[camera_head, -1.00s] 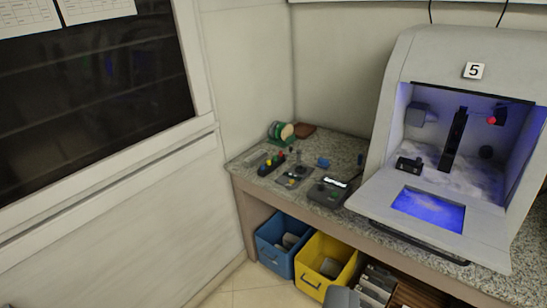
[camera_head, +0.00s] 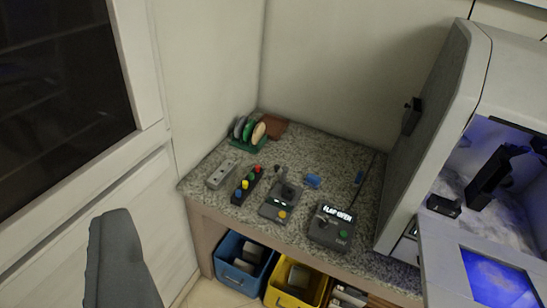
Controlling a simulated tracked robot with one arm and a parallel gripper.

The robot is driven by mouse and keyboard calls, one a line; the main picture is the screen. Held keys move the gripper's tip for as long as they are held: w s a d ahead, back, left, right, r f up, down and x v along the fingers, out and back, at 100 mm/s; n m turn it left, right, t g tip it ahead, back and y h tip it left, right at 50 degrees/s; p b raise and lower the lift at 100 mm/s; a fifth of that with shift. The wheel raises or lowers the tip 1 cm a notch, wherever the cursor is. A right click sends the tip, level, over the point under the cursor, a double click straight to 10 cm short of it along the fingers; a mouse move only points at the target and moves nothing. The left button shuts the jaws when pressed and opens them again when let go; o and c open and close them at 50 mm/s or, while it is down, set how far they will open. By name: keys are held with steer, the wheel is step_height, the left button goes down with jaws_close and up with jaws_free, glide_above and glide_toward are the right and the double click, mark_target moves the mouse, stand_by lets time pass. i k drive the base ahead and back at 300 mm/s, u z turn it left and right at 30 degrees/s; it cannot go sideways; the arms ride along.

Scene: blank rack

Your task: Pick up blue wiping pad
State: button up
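A small blue block, which looks like the blue wiping pad (camera_head: 312,181), lies on the speckled counter (camera_head: 335,158). It is behind and to the right of a grey joystick unit (camera_head: 281,203). A dark grey rounded part of my own arm or gripper (camera_head: 122,262) rises at the lower left, well apart from the pad and nearer the camera. Its fingertips cannot be made out, so I cannot tell whether my gripper is open or shut.
A rack of coloured discs (camera_head: 250,135), a button strip (camera_head: 246,186) and a display box (camera_head: 331,228) stand around the pad. A blue bin (camera_head: 232,272) and a yellow bin (camera_head: 284,300) sit below. A large white machine (camera_head: 432,140) bounds the right side.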

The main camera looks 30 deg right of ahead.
mark_target(312, 180)
steer(key=z, duration=0.3)
steer(key=i, duration=1.35)
steer(key=z, duration=1.05)
steer(key=i, duration=0.5)
steer(key=z, duration=0.3)
steer(key=k, duration=0.9)
steer(key=z, duration=0.2)
steer(key=i, duration=0.9)
steer(key=u, duration=0.1)
